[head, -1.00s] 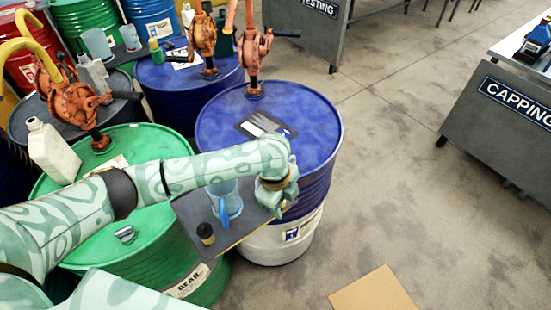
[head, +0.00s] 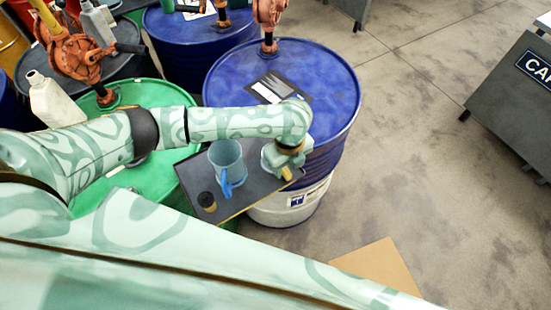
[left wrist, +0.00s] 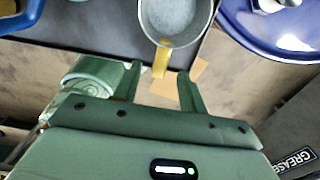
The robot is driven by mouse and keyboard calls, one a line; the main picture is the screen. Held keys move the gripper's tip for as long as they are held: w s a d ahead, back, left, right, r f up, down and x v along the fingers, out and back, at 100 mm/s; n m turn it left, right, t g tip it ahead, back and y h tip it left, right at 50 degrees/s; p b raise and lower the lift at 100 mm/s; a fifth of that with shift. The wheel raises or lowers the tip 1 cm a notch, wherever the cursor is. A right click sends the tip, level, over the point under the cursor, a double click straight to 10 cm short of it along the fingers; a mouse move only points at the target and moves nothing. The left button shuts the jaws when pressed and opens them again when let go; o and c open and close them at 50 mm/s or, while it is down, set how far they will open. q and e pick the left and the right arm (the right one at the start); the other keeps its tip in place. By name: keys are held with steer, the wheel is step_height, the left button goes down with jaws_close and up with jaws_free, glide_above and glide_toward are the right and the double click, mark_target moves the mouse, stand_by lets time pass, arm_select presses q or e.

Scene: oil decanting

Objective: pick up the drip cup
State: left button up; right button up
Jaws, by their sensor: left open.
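The drip cup (left wrist: 177,18) shows in the left wrist view as a grey metal cup with a yellow handle (left wrist: 163,62). It stands on the dark shelf beside the blue drum. In the head view only its yellow handle (head: 287,174) peeks out, the rest hidden under my left gripper (head: 280,160). In the left wrist view my left gripper (left wrist: 159,72) is open, with a fingertip on each side of the handle. I cannot tell whether either finger touches it. My right gripper is outside the views.
A clear jug (head: 227,158) with a blue handle and a small black-topped container (head: 207,201) share the dark shelf (head: 240,203). A blue drum (head: 335,85) and green drum (head: 150,97) stand close by. Floor on the right is mostly clear.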

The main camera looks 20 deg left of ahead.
mark_target(287, 172)
arm_select(q)
step_height(287, 172, down, 5)
steer(key=shift+r+b, duration=0.2)
steer(key=shift+b, duration=0.45)
jaws_close()
steer(key=shift+r, duration=0.1)
